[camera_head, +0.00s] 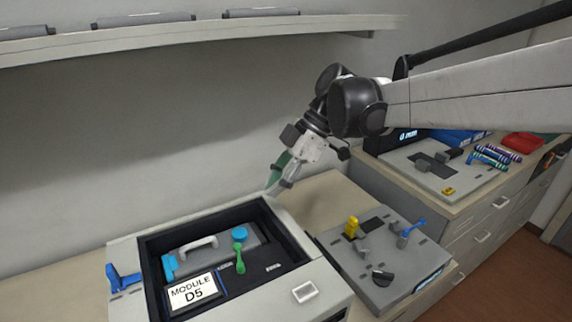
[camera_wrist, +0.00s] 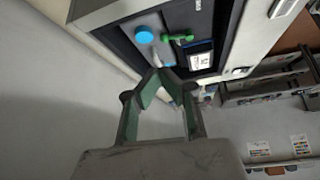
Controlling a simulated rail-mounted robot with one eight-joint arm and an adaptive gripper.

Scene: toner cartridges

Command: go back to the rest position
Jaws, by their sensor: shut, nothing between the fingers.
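My gripper (camera_head: 279,178) hangs at the end of my arm, above and behind the right back corner of the printer-like module box (camera_head: 322,284) in the head view. In the wrist view, my gripper (camera_wrist: 166,80) points toward the box, its green-lined fingers converging to shut tips with nothing between them. Inside the box's open bay lies a grey cartridge (camera_head: 215,255) with a light handle, blue knobs and a label reading "MODULE D5" (camera_head: 192,291). A green lever (camera_head: 239,258) stands upright by the cartridge in the head view. My gripper is apart from all of these.
A grey fixture panel (camera_head: 385,290) with a yellow lever (camera_head: 352,227) and a blue lever (camera_head: 411,229) stands right of the box. Another panel (camera_head: 412,176) and striped tubes (camera_head: 490,155) sit on the right-hand cabinet. A wall shelf (camera_head: 200,37) runs above, with grey cartridges on it.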

